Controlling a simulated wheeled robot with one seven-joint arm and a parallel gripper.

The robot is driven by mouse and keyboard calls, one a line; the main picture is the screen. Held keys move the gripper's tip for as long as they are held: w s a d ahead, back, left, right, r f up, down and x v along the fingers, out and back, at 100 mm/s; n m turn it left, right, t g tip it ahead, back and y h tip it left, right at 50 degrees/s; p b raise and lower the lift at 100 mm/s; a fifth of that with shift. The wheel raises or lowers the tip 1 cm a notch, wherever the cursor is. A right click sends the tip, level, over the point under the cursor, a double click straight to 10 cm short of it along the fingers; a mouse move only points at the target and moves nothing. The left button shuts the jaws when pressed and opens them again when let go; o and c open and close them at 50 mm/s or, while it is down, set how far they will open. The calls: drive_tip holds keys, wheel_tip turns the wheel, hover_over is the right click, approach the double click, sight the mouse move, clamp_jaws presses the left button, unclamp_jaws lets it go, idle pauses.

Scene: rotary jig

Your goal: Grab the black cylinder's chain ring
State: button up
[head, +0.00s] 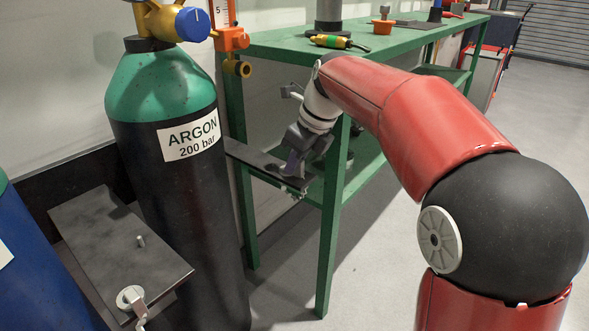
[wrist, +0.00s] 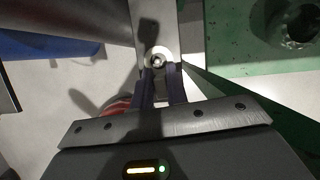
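The black cylinder (head: 185,220) stands upright at left centre in the head view, with a green shoulder and an ARGON label. A dark flat bracket (head: 245,155) sticks out to its right. My gripper (head: 292,172) is at this bracket's outer end, pointing down. In the wrist view, a pale round metal piece with a centre stud (wrist: 157,57) sits on the grey bracket strip (wrist: 155,12), right at my fingertips. My two fingers (wrist: 160,75) stand apart with a gap between them. I cannot tell a chain ring apart from this round piece, nor whether the fingers touch it.
A green bench (head: 280,45) with tools stands close behind my gripper; its front leg (head: 328,240) is just right of it. A second grey plate (head: 110,240) with a peg and a round fitting (head: 130,297) lies between the black cylinder and a blue cylinder (head: 30,280).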

clamp_jaws()
